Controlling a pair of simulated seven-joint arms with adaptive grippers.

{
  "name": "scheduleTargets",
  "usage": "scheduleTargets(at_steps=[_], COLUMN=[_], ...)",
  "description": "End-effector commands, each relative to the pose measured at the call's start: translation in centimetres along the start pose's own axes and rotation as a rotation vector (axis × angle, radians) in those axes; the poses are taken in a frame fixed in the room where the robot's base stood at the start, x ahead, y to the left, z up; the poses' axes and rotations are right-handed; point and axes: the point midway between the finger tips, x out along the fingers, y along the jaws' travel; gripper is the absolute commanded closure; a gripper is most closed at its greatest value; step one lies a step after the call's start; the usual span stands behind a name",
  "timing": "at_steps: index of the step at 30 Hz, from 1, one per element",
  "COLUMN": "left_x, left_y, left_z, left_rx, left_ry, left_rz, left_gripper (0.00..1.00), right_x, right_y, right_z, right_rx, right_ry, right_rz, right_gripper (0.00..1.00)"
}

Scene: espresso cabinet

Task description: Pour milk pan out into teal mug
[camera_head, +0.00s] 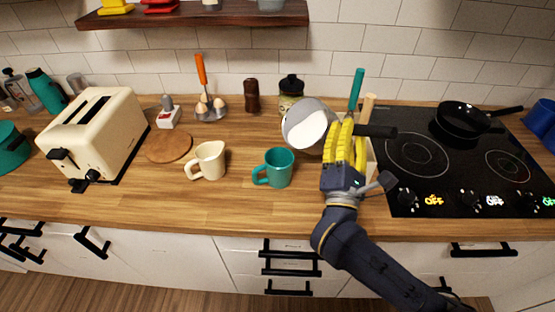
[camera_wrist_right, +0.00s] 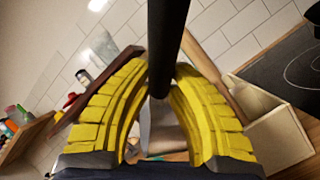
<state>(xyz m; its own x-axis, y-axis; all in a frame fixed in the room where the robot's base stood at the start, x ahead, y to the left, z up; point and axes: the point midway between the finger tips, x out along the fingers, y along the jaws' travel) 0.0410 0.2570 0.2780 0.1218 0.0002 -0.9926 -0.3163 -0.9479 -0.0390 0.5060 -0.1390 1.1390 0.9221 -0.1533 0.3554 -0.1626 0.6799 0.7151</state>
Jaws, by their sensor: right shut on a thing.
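The milk pan (camera_head: 298,140) is in the air at the centre of the head view, tilted to the left, with a white inside showing. I cannot tell whether milk is flowing. My right gripper (camera_head: 345,145) is shut on its black handle (camera_head: 378,131); the handle also shows between the yellow fingers in the right wrist view (camera_wrist_right: 166,40). The teal mug (camera_head: 279,170) stands upright on the counter, below and a little left of the pan, apart from it. Its handle points left. The inside of the mug is hard to make out. My left gripper is out of view.
A cream mug (camera_head: 208,160) stands left of the teal mug. A utensil box (camera_wrist_right: 280,135) is right behind my right gripper. A black stove (camera_head: 420,185) with a frying pan (camera_head: 462,118) is at the right, a toaster (camera_head: 95,130) at the left. The counter front is clear.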

Motion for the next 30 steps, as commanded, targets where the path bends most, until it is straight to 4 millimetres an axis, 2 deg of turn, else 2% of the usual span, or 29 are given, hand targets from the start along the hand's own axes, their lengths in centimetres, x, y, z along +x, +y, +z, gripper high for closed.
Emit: scheduleTargets(at_steps=[30], left_x=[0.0], left_y=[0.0], left_z=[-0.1], left_rx=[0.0], left_ry=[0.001], left_rz=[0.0], left_gripper=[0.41], right_x=[-0.4], right_y=[1.8], right_z=[0.0], right_rx=[-0.107], right_ry=[-0.027], right_rz=[0.11], right_gripper=[1.0])
